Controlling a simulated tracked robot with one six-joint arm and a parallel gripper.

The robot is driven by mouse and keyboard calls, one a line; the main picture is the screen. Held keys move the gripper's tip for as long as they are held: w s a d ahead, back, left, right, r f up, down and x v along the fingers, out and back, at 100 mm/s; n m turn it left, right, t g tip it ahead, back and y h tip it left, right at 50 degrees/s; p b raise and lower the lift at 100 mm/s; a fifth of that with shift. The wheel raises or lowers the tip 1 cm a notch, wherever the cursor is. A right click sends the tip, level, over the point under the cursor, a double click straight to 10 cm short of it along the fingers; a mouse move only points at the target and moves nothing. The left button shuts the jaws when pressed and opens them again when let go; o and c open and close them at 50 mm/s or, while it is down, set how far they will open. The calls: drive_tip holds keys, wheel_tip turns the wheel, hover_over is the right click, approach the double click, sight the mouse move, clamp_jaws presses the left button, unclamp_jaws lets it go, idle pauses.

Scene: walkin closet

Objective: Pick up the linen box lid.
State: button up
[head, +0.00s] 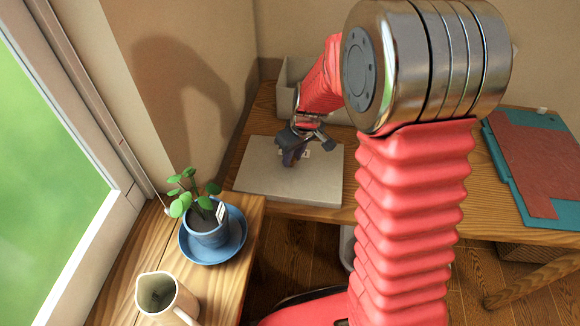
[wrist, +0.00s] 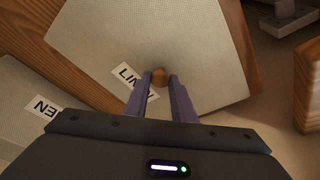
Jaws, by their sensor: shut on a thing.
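The linen box lid (head: 262,185) is a flat, pale grey panel at the left end of the wooden table in the head view. In the wrist view the lid (wrist: 205,45) fills the upper middle, with a white label reading "LIN", partly covered by a finger. A small round wooden knob (wrist: 159,76) stands on it. My gripper (wrist: 158,84) is shut on this knob, one finger on each side. In the head view my gripper (head: 290,157) points down onto the lid. I cannot tell whether the lid touches the table.
A pale box (head: 290,75) stands behind the lid against the wall. A teal board with a red sheet (head: 540,150) lies at the table's right. A potted plant (head: 207,228) on a blue saucer and a cream jug (head: 160,293) stand on the nearer wooden surface at left.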

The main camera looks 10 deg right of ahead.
drive_tip(key=shift+r, duration=0.1)
clamp_jaws()
wheel_tip(320, 180, up, 10)
idle(0.6)
idle(0.5)
